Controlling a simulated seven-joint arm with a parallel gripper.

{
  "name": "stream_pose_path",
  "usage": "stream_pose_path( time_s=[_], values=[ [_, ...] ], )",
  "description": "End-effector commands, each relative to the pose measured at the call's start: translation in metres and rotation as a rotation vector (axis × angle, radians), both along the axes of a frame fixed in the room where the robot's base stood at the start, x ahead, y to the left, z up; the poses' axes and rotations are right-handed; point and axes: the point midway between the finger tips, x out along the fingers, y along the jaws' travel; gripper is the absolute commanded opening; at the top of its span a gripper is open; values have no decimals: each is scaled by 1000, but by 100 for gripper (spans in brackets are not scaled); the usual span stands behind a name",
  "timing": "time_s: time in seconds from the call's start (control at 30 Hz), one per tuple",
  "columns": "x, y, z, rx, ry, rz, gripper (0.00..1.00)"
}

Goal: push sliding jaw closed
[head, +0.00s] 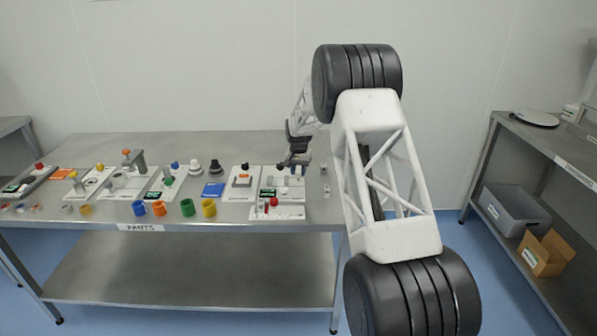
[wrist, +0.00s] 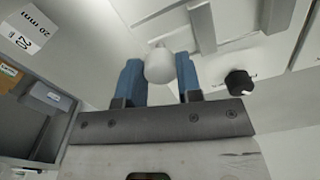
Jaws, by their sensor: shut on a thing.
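In the head view my gripper (head: 294,167) is low over the white fixture plates (head: 290,203) at the right end of the table. In the wrist view its two blue fingers (wrist: 158,78) stand on either side of a pale rounded knob (wrist: 160,64) and are shut on it. A pale bar (wrist: 203,25) is just beyond the knob, beside the right finger. I cannot tell which part of this is the sliding jaw; in the head view my gripper and arm cover the spot.
A black knob (wrist: 239,83) is right of the fingers, and a block labelled 20 mm (wrist: 25,28) is at upper left. In the head view, coloured cups (head: 188,207) and other fixtures fill the table to the left. A small grey block (head: 326,190) lies right of the plates.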

Motion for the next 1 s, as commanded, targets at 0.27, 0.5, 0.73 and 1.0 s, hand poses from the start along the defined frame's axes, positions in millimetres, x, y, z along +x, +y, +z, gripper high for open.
stream_pose_path(
  time_s=[0.27,0.5,0.73,1.0],
  values=[
    [0,5,0,0,1,1,0],
    [0,40,0,0,0,3,0],
    [0,55,0,1,0,-1,0],
    [0,57,0,1,-1,1,44]
  ],
)
